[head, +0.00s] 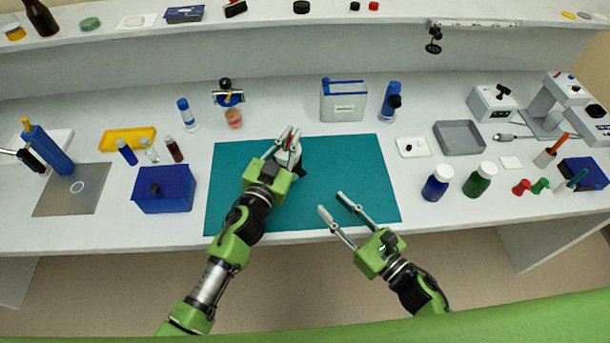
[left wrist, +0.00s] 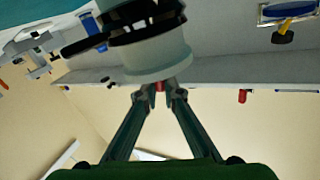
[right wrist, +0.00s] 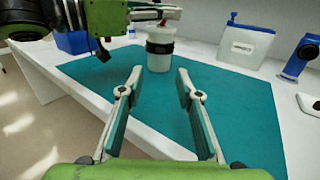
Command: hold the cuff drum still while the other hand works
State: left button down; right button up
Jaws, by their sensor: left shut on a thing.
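The cuff drum (head: 294,158) is a white cylinder with a black band, standing on the teal mat (head: 350,165). The drum also shows upright in the right wrist view (right wrist: 160,52) and close up in the left wrist view (left wrist: 157,58). My left gripper (head: 283,146) is shut on the drum near its top; its fingers hide part of it in the head view. My right gripper (head: 331,202) is open and empty, above the mat's front edge, to the lower right of the drum and apart from it.
A blue box (head: 164,190) stands left of the mat. A white container with a blue lid (head: 343,101) and a blue bottle (head: 389,102) stand behind it. Blue and green bottles (head: 437,183) stand to the right. The mat's right part is clear.

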aim_at(304, 176)
jog(key=x, duration=1.2)
grip_shut()
